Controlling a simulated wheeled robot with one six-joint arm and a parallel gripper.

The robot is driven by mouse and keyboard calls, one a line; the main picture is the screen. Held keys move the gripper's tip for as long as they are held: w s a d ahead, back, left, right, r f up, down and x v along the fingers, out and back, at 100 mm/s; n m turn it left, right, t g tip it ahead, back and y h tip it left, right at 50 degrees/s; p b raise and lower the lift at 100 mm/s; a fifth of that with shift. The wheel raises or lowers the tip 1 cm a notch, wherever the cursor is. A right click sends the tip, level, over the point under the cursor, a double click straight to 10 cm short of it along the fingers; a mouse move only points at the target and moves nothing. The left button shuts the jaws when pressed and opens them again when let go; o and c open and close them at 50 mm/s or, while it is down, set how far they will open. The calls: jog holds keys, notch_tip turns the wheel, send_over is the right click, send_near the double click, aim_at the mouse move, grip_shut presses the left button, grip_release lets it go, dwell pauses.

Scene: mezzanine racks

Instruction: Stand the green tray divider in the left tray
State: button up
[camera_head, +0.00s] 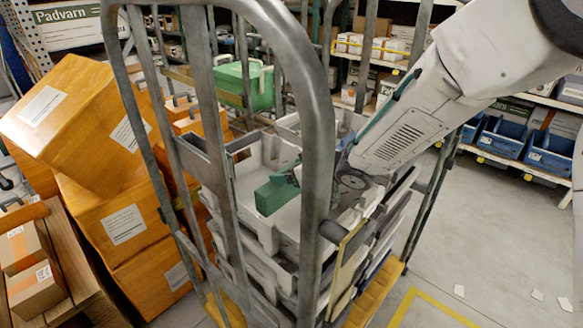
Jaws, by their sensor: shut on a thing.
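The green tray divider (275,196) is a small dark green block, low over the left part of a pale grey tray. My gripper (296,174) is shut on it, reaching in from the upper right. A cage bar hides part of the gripper and the tray. The pale grey tray (247,222) tops a stack inside the metal roll cage. I take it for the left tray. I cannot tell whether the divider touches the tray floor.
The roll cage's thick grey frame (318,120) stands in front of the trays and close to my arm. Orange boxes (112,215) crowd the left side. A green crate (243,84) stands behind. Blue bins (550,150) line a rack at right. The floor at right is mostly clear.

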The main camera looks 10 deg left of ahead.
jog(key=o, duration=1.3)
jog(key=shift+c, duration=0.2)
jog(key=shift+r, duration=0.3)
jog(key=v, duration=1.2)
jog(key=shift+r, duration=0.25)
